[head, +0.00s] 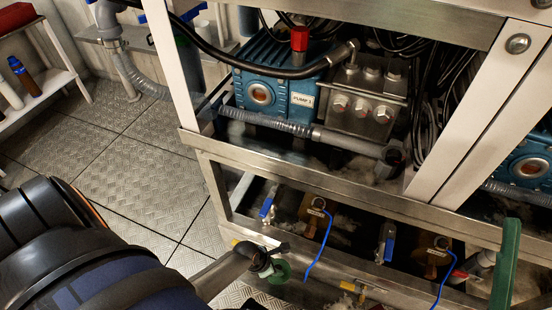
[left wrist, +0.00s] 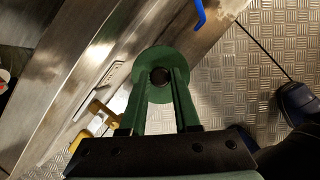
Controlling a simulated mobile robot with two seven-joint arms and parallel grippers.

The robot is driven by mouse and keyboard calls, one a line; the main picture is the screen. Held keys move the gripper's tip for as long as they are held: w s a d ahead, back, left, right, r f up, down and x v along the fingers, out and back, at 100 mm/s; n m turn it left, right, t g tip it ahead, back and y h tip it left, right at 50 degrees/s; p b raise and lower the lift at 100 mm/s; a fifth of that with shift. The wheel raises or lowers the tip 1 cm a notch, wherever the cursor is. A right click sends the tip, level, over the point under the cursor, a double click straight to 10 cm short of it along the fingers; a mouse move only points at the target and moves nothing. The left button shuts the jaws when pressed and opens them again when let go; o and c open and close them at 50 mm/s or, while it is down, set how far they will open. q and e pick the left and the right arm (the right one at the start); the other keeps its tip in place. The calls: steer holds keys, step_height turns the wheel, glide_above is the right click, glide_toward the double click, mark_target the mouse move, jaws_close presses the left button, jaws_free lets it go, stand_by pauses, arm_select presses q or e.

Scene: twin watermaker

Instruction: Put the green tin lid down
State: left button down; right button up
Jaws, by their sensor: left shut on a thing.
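The green tin lid (left wrist: 160,55) is a round green disc with a dark round middle in the left wrist view. My left gripper (left wrist: 161,79) has both green fingers closed in on that middle and holds the lid. In the head view my left gripper (head: 276,268) is small, at the bottom middle in front of the lower steel frame. Green shows there, but I cannot separate the lid from the fingers. The lid hangs beside the frame's edge, with floor plates behind it.
A steel frame (head: 300,172) holds a blue pump (head: 275,85). Below it are blue-handled valves (head: 389,243), hanging tags with blue cords and a yellow-handled valve (head: 355,289). Floor plates (head: 140,160) at left are clear.

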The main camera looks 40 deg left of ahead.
arm_select(q)
step_height(320, 180, down, 8)
steer(key=b, duration=0.5)
steer(key=shift+r, duration=0.1)
steer(key=shift+f+b, duration=1.7)
steer(key=shift+f, duration=0.4)
arm_select(e)
step_height(320, 180, down, 10)
steer(key=a, duration=0.1)
steer(key=shift+w+r+m+g, duration=0.15)
steer(key=shift+r+m+g, duration=0.05)
steer(key=shift+m+g, duration=0.1)
arm_select(q)
steer(key=shift+f, duration=0.15)
steer(key=c, duration=0.6)
jaws_free()
steer(key=shift+c, duration=0.2)
